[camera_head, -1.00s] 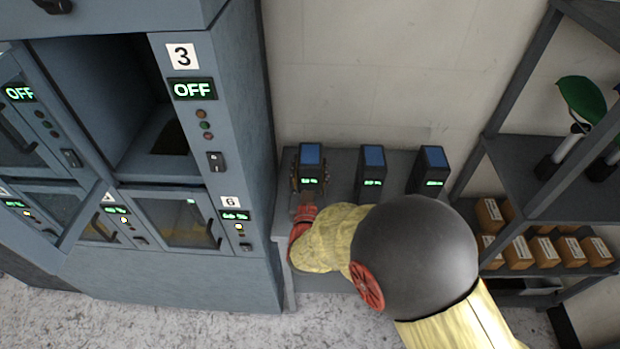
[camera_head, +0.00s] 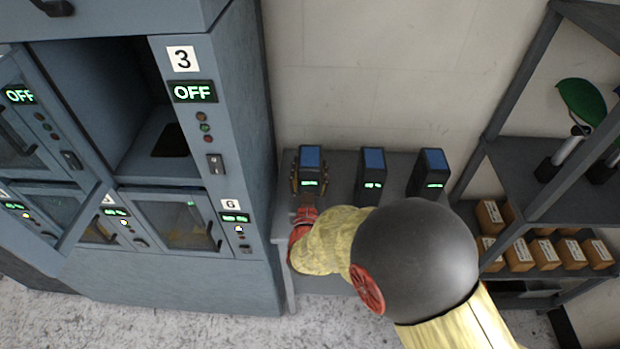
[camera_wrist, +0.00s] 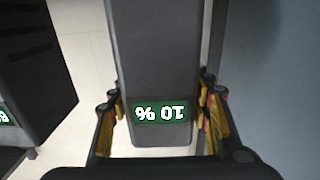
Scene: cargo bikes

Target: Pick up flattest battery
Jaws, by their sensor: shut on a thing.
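Three dark batteries with blue tops and green displays stand in a row on a grey table (camera_head: 330,285). The left battery (camera_head: 310,160) is between the fingers of my gripper (camera_head: 308,186), which is shut on it. In the wrist view this battery (camera_wrist: 160,60) fills the middle and its display reads 10 %, upside down. My gripper's fingers (camera_wrist: 162,125) are on both its sides. The middle battery (camera_head: 372,165) and the right battery (camera_head: 432,168) stand apart to the right; their readings are too small to tell. Part of a neighbouring battery (camera_wrist: 35,70) shows at left in the wrist view.
A blue-grey charging cabinet (camera_head: 235,150) stands close on the left, with compartment 3 open and marked OFF. A shelf (camera_head: 520,180) with small brown boxes (camera_head: 520,253) stands at right. A pale wall (camera_head: 370,70) is behind the table.

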